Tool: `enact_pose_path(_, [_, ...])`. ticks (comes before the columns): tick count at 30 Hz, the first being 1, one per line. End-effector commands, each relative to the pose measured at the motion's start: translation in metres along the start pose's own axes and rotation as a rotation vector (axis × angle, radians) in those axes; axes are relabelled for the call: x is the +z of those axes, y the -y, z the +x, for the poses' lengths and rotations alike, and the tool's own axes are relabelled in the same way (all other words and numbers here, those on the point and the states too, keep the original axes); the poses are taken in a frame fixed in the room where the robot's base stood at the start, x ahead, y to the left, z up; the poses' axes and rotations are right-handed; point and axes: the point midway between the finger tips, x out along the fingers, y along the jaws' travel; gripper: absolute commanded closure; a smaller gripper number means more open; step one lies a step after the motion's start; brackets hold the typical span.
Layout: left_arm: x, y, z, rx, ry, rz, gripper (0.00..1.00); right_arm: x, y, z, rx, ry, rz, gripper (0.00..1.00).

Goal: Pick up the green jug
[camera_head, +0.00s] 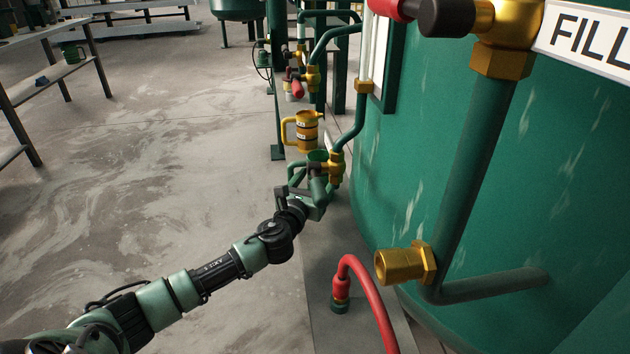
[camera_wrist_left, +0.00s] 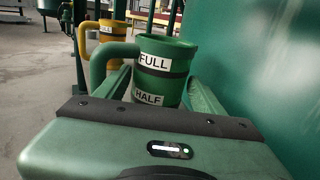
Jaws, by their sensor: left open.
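The green jug (camera_head: 318,156) is upright near the foot of the pipework, partly hidden by my left gripper and a brass valve in the head view. In the left wrist view the green jug (camera_wrist_left: 166,62) shows "FULL" and "HALF" labels, a dark band, and its handle to the left. My left gripper (camera_head: 315,180) is open, with one finger on each side of the jug's body. I cannot tell whether the fingers touch it. What the jug stands on is hidden. My right gripper is not in view.
A yellow jug (camera_head: 303,130) is just behind the green one. A brass valve (camera_head: 336,166) is close beside it. The large green tank (camera_head: 480,170) and a red hose (camera_head: 368,290) are at right. Another green jug (camera_head: 70,52) is on the left shelf. The left floor is clear.

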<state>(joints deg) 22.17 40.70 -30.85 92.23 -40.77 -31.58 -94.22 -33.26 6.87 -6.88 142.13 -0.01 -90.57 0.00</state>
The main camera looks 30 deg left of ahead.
Motion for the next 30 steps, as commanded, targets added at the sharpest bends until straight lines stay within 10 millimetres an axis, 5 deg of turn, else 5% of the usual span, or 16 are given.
enact_pose_path(6, [0.000,0.000,0.025,0.000,0.000,-0.002,0.31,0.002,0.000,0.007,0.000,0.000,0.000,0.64])
enact_pose_path(13, [0.000,0.000,0.027,0.000,-0.001,-0.002,0.31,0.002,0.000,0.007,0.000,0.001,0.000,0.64])
enact_pose_path(20, [0.001,0.000,0.027,0.000,0.000,-0.002,0.85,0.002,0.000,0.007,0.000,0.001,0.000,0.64])
enact_pose_path(30, [0.007,-0.002,0.026,0.000,0.000,-0.001,0.85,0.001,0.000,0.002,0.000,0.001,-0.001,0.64])
